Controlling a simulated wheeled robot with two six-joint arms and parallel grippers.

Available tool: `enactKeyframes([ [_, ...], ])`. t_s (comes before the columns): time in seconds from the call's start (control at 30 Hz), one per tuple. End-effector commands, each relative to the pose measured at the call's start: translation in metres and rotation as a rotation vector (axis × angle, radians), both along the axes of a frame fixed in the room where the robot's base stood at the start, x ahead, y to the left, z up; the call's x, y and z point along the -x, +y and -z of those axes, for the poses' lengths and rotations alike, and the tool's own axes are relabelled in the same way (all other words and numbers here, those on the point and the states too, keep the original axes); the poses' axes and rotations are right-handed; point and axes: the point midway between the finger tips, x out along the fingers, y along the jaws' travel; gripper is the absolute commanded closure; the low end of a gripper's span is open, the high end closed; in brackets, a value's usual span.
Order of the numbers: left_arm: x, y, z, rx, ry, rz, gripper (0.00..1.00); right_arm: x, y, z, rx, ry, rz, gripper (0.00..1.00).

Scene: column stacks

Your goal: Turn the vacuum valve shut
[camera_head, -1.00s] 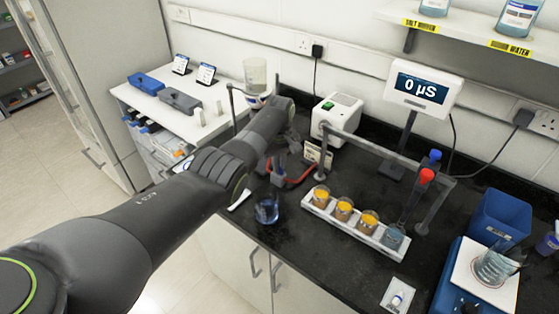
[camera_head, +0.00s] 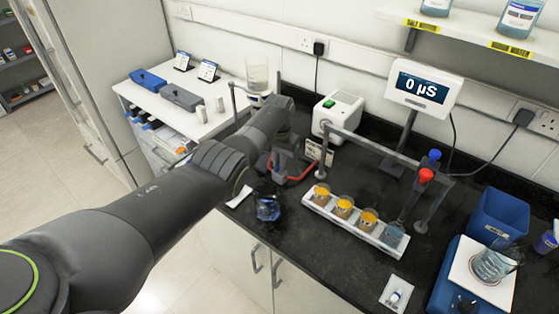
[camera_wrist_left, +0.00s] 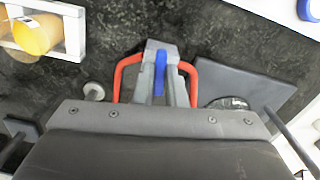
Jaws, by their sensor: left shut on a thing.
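In the left wrist view my left gripper (camera_wrist_left: 160,78) is shut on a narrow blue piece, which looks like the handle of the vacuum valve (camera_wrist_left: 159,70). The blue piece stands lengthwise between the grey fingers. A red curved tube (camera_wrist_left: 124,72) bends round both sides of the fingers. In the head view my left gripper (camera_head: 284,166) is at the bench behind my forearm, beside the red tube (camera_head: 303,179). The valve itself is hidden there. My right gripper is out of view.
A white rack (camera_head: 340,221) with several small beakers is to the right. A white box (camera_head: 339,112) stands behind.

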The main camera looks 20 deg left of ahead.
Motion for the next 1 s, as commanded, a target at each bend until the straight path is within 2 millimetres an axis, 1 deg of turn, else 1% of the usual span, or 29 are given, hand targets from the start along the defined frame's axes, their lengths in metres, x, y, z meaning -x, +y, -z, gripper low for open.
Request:
enactKeyframes([
  [0.2,-0.0014,0.0008,-0.0019,0.0,-0.004,0.114,1.0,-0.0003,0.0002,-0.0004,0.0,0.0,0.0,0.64],
  [0.4,-0.0016,0.001,-0.002,-0.001,-0.004,0.171,1.0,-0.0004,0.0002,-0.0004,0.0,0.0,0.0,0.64],
  [0.93,-0.0019,0.001,-0.0022,-0.001,-0.005,0.191,1.0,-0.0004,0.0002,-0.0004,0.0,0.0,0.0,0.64],
  [0.97,-0.0019,0.001,-0.0022,-0.001,-0.005,0.191,0.85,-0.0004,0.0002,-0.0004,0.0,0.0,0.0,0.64],
  [1.0,-0.0019,0.001,-0.0022,-0.001,-0.005,0.191,0.8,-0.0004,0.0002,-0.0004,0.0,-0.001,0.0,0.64],
])
